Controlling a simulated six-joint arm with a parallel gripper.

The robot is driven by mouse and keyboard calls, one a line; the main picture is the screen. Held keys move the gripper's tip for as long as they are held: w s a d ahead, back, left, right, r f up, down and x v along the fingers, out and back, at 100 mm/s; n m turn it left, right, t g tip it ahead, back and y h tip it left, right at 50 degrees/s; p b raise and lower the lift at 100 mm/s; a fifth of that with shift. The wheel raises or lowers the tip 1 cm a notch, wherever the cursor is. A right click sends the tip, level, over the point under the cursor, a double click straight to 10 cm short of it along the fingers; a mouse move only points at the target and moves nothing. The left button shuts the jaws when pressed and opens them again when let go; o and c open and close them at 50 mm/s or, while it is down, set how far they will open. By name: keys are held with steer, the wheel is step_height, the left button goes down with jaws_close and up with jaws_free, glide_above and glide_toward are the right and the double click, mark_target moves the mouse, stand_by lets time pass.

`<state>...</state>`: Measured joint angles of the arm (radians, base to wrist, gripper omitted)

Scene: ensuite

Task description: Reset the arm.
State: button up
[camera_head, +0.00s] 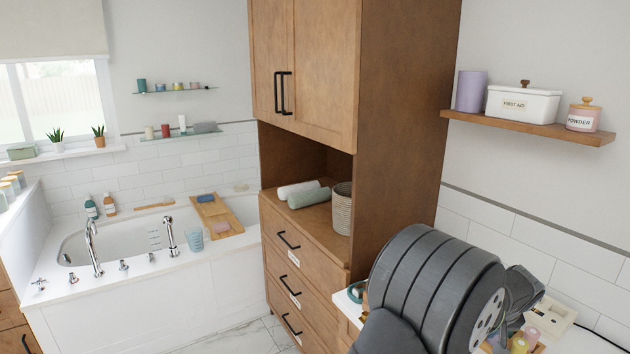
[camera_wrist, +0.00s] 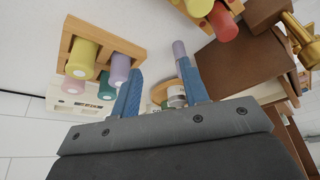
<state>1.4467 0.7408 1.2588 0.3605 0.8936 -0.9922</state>
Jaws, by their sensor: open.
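My gripper (camera_wrist: 160,70) shows in the wrist view with its two blue fingers apart. I see nothing held between them. Beyond the fingers, a wooden tray (camera_wrist: 135,50) carries several coloured cylinders, including a yellow one (camera_wrist: 80,58) and a lilac one (camera_wrist: 120,68). The fingers look close to this tray, but I cannot tell the distance. In the camera_head view, my dark grey arm fills the lower right, over the counter by the tiled wall. My fingers cannot be made out there, and the arm hides much of the counter.
A wooden shelf (camera_head: 530,125) with a lilac canister (camera_head: 470,92), a first aid box (camera_head: 522,105) and a powder jar (camera_head: 583,115) hangs above. A tall wooden cabinet (camera_head: 400,130) stands left of my arm. The bathtub (camera_head: 150,300) is farther left. Small items crowd the counter.

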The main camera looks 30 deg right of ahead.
steer(key=x, duration=0.3)
steer(key=shift+w+a+f, duration=0.15)
steer(key=shift+w+f, duration=0.05)
steer(key=shift+f, duration=0.75)
